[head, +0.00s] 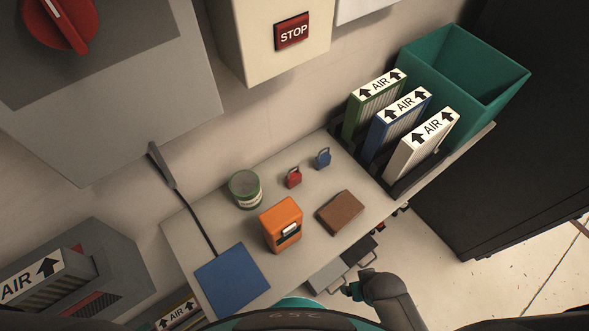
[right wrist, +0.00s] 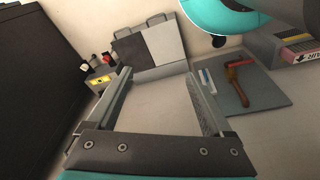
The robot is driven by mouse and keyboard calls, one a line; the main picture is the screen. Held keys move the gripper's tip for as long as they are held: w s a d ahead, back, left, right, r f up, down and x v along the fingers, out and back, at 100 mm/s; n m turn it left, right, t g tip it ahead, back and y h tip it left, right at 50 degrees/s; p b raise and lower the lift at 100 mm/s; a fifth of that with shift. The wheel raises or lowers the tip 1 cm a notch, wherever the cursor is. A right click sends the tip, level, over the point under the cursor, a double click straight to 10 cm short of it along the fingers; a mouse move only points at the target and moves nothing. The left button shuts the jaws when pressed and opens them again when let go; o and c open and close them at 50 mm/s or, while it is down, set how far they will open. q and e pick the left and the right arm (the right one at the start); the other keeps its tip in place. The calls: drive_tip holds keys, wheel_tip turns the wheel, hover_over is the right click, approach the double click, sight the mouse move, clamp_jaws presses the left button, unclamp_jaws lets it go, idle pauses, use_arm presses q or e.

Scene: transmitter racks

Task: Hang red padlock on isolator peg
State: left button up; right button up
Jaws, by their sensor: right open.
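The red padlock (head: 293,177) stands on the light grey bench, between a green-rimmed jar and a blue padlock (head: 322,158). Its shackle points up. A large red rotary knob (head: 62,22) is on the grey wall cabinet at the top left; I cannot make out the isolator peg. My right gripper (right wrist: 158,74) is open and empty in the right wrist view, pointed at the floor area away from the padlock. In the head view my right arm is low, in front of the bench. My left gripper is not in view.
The right wrist view shows a red-headed hammer (right wrist: 238,84) on a grey mat.

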drive_tip(key=w+a+r+n+t+y+p, duration=0.1)
drive_tip(key=w+a+r+p, duration=0.2)
drive_tip(key=r, duration=1)
drive_tip(key=w+r+t+p, duration=0.2)
drive_tip(key=w+r, duration=0.3)
drive_tip(key=r, duration=0.8)
drive_tip(key=n+t+y+b, duration=0.2)
drive_tip(key=n+y, duration=0.2)
approach(296, 177)
drive_tip(key=x, duration=0.6)
drive_tip(key=shift+d, duration=0.1)
drive_tip(key=shift+b+x, duration=0.95)
drive_tip(key=shift+x, duration=1.6)
clamp_jaws()
